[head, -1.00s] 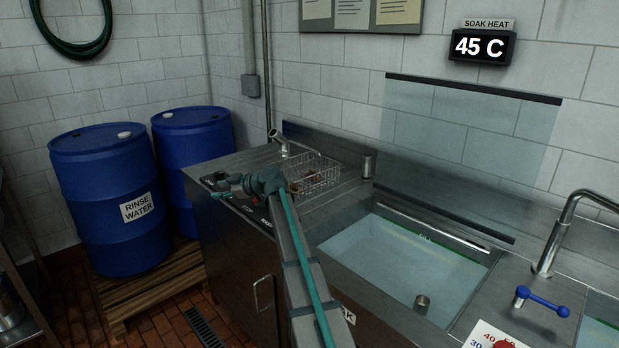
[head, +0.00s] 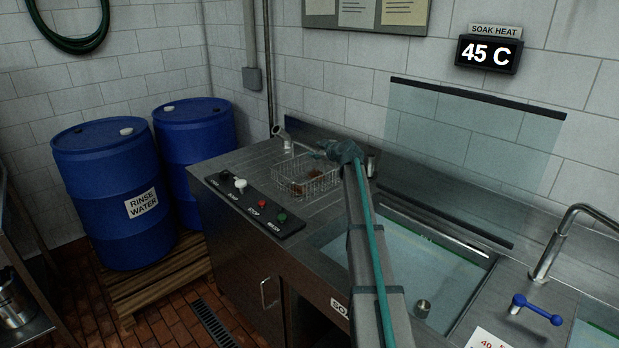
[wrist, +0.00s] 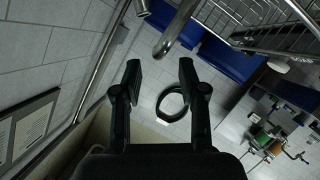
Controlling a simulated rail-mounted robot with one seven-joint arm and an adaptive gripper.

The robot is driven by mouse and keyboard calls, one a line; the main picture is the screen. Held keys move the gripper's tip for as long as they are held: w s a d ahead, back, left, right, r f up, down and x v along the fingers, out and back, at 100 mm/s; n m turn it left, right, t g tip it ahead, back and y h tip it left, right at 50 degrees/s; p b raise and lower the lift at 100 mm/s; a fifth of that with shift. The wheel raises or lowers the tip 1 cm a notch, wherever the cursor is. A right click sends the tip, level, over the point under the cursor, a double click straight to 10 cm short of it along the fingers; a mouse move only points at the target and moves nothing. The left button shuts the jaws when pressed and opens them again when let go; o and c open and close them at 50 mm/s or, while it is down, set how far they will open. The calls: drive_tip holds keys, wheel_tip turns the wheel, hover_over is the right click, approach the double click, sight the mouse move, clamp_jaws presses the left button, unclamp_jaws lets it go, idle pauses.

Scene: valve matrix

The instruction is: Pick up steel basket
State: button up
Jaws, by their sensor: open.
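The steel basket (head: 307,180) is a wire basket with brownish items inside. It stands on the steel drainboard (head: 255,160) left of the soak sink. My gripper (head: 318,149) is at the basket's upper right side in the head view, and its fingers are small and partly hard to make out there. In the wrist view my gripper (wrist: 157,72) is open with nothing between its fingers. The basket's wire side (wrist: 262,22) shows at the top right of the wrist view, apart from the fingers. A bent steel bar (wrist: 176,32), likely the basket's handle, shows just beyond the fingertips.
The water-filled soak sink (head: 455,270) lies right of the drainboard. A control panel (head: 255,208) with knobs and buttons runs along the front. A spout (head: 284,138) stands behind the basket. Blue barrels (head: 108,190) stand at the left.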

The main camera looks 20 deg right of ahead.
drive_tip(key=p+x, duration=0.1)
drive_tip(key=x, duration=0.1)
drive_tip(key=p+x, duration=0.1)
drive_tip(key=x, duration=0.1)
drive_tip(key=p+x, duration=0.1)
drive_tip(key=x, duration=0.1)
drive_tip(key=shift+w+a+r, duration=0.1)
drive_tip(key=shift+w+r, duration=0.05)
drive_tip(key=shift+r, duration=0.1)
drive_tip(key=shift+w+f, duration=0.2)
clamp_jaws()
drive_tip(key=shift+r, duration=0.1)
